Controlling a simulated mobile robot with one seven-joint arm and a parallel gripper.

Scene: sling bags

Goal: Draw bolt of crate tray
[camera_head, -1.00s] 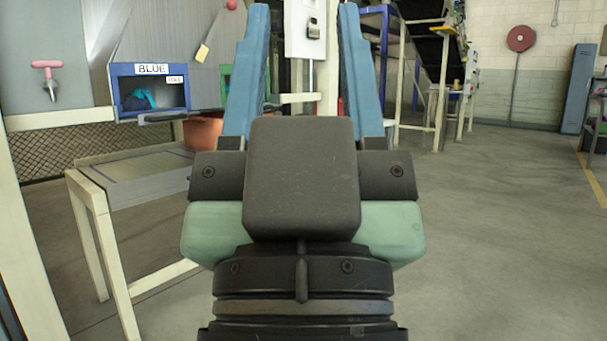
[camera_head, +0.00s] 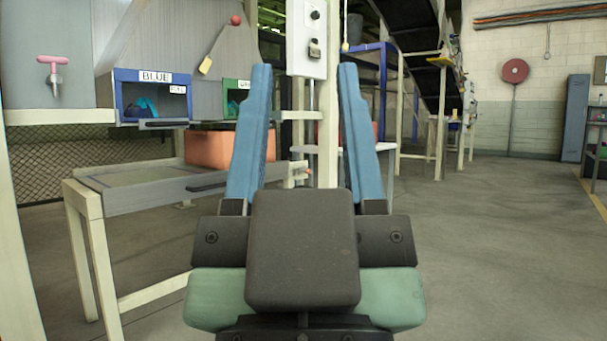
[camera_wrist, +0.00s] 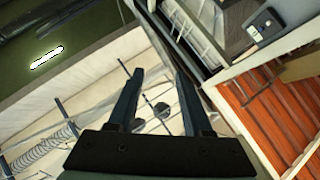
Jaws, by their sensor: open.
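An orange crate (camera_head: 208,149) sits at the far end of a grey tray (camera_head: 125,195) on a cream frame, left of my gripper. A small pale fitting with a red tip (camera_head: 307,171) shows between my fingers beyond the tray's right end; I cannot tell for sure that it is the bolt. My gripper (camera_head: 305,68) is open and empty, its blue fingers pointing up and away in the head view. In the wrist view my gripper (camera_wrist: 160,72) has nothing between its dark fingers. My left finger hides part of the crate and tray.
A blue-edged bin marked BLUE (camera_head: 151,97) and a green-edged bin (camera_head: 236,92) stand above the tray. A white switch box (camera_head: 306,38) is on a cream post (camera_head: 328,120) behind my fingers. The floor on the right (camera_head: 480,240) is clear.

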